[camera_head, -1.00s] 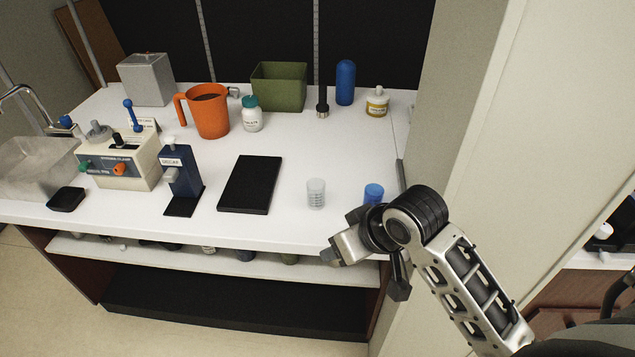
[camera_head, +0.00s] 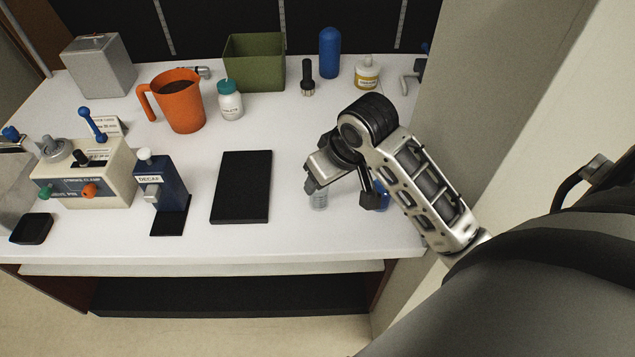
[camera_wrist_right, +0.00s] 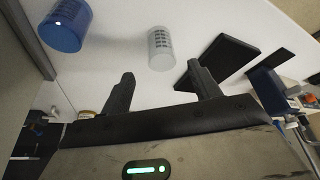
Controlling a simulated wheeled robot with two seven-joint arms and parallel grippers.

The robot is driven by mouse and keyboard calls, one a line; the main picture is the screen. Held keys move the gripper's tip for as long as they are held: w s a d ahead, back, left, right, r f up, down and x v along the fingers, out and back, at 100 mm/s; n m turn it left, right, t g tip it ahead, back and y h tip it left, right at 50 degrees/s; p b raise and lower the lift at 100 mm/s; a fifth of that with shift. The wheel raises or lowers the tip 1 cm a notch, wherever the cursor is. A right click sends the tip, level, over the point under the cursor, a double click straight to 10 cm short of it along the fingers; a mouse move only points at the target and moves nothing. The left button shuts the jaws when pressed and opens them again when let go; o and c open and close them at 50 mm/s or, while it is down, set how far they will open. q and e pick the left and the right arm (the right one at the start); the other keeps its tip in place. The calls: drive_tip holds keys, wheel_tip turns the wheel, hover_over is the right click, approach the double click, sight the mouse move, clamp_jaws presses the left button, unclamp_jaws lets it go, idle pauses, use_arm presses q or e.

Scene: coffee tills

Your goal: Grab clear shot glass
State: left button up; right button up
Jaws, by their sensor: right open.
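The clear shot glass (camera_head: 319,198) stands on the white counter to the right of the black flat slab. In the head view its upper part is hidden behind my right gripper (camera_head: 314,184). In the right wrist view the whole glass (camera_wrist_right: 160,48) shows, ribbed and upright, beyond the fingertips and between their lines. My right gripper (camera_wrist_right: 160,88) is open and empty there, with the glass apart from both fingers. A blue cup (camera_head: 381,196) stands just right of the glass, partly hidden by my arm; it also shows in the wrist view (camera_wrist_right: 65,27). My left gripper is not in view.
The black slab (camera_head: 241,187) lies left of the glass. A dark blue decaf dispenser (camera_head: 172,188) and a cream machine (camera_head: 88,177) stand further left. An orange pitcher (camera_head: 183,108) and green bin (camera_head: 254,63) stand behind. A wall (camera_head: 480,110) borders the right side.

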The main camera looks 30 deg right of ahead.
sight(318, 193)
drive_tip(key=x, duration=0.3)
drive_tip(key=shift+x, duration=3)
drive_tip(key=shift+s, duration=0.15)
drive_tip(key=c, duration=1)
